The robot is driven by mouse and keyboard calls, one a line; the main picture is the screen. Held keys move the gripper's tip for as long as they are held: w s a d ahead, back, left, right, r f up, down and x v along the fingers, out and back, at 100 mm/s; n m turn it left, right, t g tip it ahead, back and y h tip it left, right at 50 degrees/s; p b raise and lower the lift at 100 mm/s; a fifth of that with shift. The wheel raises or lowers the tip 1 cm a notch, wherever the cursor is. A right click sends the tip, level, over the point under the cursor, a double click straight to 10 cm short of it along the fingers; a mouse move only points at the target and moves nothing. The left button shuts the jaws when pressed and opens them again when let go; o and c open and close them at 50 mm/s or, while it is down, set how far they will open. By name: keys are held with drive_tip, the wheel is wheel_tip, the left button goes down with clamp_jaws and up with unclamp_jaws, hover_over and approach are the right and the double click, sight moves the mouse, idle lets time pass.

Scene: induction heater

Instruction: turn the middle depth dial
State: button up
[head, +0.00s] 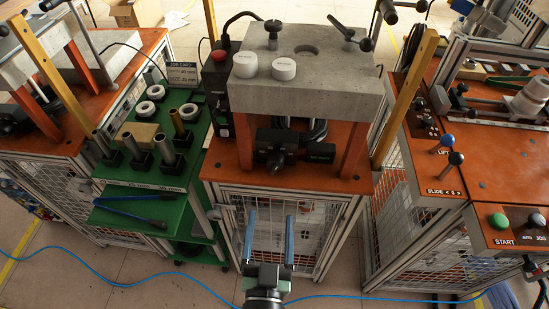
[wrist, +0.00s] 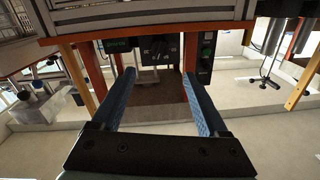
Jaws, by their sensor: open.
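A black box-shaped unit with a round dark dial (head: 277,160) on its front sits on the orange tabletop, under the grey slab of the middle station. This appears to be the middle depth dial; its marks are too small to read. The dark dial also shows in the wrist view (wrist: 157,47), beyond and between the fingertips. My gripper (head: 270,216) is open and empty, with its two blue fingers apart. It is in front of the middle station, nearer the camera than the dial and not touching it. The fingers also show in the wrist view (wrist: 158,73).
Two white round caps (head: 264,66) sit on the grey slab (head: 320,90). Orange posts (head: 355,145) flank the dial unit. A green shelf (head: 185,180) with metal cylinders stands left; a control panel (head: 505,228) stands right. A blue cable crosses the floor.

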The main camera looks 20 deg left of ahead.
sight(275, 171)
drive_tip(key=x, duration=1.2)
drive_tip(key=shift+w+a+f, duration=0.15)
drive_tip(key=shift+w, duration=0.2)
clamp_jaws()
